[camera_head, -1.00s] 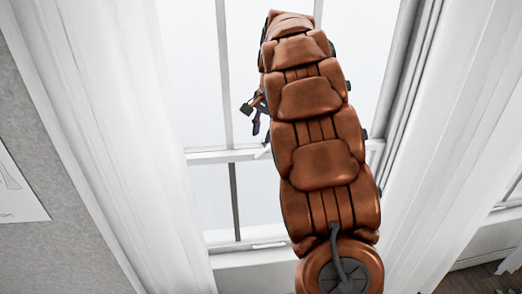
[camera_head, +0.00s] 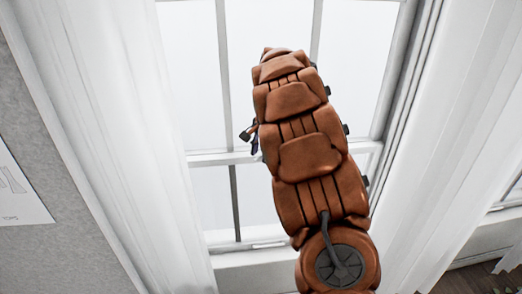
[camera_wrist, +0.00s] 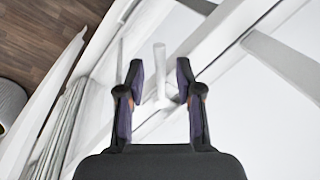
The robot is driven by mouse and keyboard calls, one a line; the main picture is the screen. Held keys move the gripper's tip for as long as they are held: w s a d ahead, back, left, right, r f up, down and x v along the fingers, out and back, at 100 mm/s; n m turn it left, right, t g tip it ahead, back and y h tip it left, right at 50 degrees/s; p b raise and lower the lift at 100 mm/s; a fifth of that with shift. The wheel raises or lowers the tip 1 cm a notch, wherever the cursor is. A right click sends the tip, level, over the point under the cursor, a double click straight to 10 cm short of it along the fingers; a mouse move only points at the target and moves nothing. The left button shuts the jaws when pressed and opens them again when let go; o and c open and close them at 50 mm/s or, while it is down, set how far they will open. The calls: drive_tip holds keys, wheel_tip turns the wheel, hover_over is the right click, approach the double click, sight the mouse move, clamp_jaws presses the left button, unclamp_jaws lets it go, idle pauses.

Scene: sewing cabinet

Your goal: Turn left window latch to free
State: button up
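In the wrist view, a white window latch (camera_wrist: 160,62) stands up as a thin lever from the white window frame. It lies between the two fingers of my gripper (camera_wrist: 159,74), with a visible gap on each side. The gripper is open, and I see no finger touching the latch. In the head view, part of my gripper (camera_head: 250,133) shows at the left edge of my brown arm, near the window's middle rail (camera_head: 212,159). The arm hides much of that rail, and I cannot clearly make out the latch there.
White curtains hang left (camera_head: 115,150) and right (camera_head: 445,140) of the window. Thin muntins (camera_head: 223,70) divide the panes. A paper sheet (camera_head: 20,195) is on the grey wall. The wrist view shows wooden floor (camera_wrist: 45,35) and a dark rounded object (camera_wrist: 10,100) at the left.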

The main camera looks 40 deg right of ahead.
clamp_jaws()
idle(0.3)
idle(0.5)
